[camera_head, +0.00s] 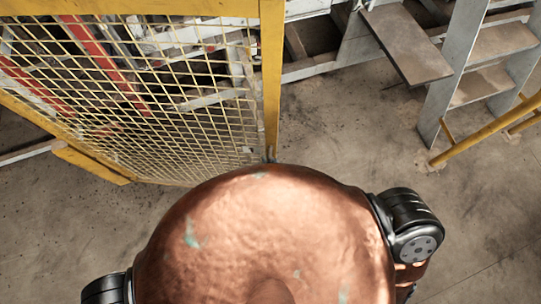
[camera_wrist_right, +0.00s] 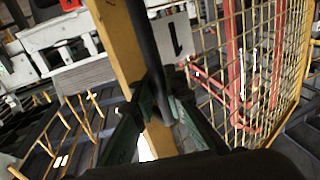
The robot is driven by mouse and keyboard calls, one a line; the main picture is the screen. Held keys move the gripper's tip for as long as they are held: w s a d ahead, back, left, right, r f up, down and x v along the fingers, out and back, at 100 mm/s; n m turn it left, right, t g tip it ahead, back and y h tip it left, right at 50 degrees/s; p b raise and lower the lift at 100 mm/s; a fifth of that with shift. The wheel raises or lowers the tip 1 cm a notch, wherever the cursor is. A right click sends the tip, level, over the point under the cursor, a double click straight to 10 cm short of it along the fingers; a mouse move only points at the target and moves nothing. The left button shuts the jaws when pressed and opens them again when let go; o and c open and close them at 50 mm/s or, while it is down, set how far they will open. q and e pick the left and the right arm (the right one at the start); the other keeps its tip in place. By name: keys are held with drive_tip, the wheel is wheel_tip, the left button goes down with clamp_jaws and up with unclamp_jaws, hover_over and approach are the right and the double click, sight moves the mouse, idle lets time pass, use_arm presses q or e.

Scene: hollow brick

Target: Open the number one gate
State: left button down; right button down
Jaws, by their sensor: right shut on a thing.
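The number one gate is a yellow frame with wire mesh (camera_head: 170,90) at the left of the head view. Its yellow post (camera_head: 271,80) stands upright near the middle. In the right wrist view the mesh (camera_wrist_right: 245,70) is at the right, beside a yellow post (camera_wrist_right: 122,45) and a pale sign (camera_wrist_right: 178,38) marked 1. A dark upright bar, the gate handle (camera_wrist_right: 146,40), runs down in front of the post. My right gripper (camera_wrist_right: 163,98) is shut on this handle. In the head view my copper-coloured body hides most of that arm. My left gripper is not in view.
Metal steps (camera_head: 405,45) stand at the upper right, with a yellow rail (camera_head: 490,128) at the right edge. Red and grey machine parts lie behind the mesh. Bare concrete floor (camera_head: 335,135) is clear between the gate and the steps.

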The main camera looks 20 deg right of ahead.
drive_tip(key=c, duration=2)
unclamp_jaws()
drive_tip(key=shift+s+d+f, duration=0.1)
drive_tip(key=shift+d, duration=0.05)
drive_tip(key=shift+c, duration=0.2)
drive_tip(key=shift+o, duration=0.3)
drive_tip(key=v, duration=1.2)
